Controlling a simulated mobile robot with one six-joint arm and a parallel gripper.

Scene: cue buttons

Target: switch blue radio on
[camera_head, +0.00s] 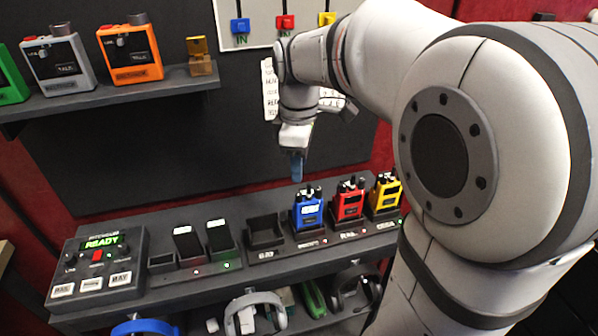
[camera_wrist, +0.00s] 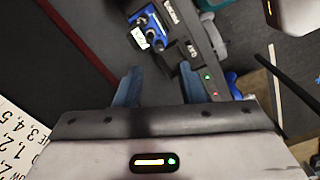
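The blue radio (camera_head: 308,213) stands upright in a dock on the shelf, left of the red radio (camera_head: 348,203). From above, the wrist view shows the blue radio (camera_wrist: 150,27) with dark knobs and a small pale panel on its top. My gripper (camera_head: 297,166) hangs above and slightly behind the blue radio, pointing down and not touching it. In the wrist view my gripper (camera_wrist: 158,86) has its two blue fingers well apart with nothing between them. The radio lies beyond the fingertips there. The knob's setting is too small to tell.
A yellow radio (camera_head: 384,197) stands right of the red one. An empty dock (camera_head: 265,232) is left of the blue radio. A console (camera_head: 97,265) reading READY is at the far left. Orange (camera_head: 131,54) and grey (camera_head: 59,62) radios stand on an upper shelf. Headsets lie below.

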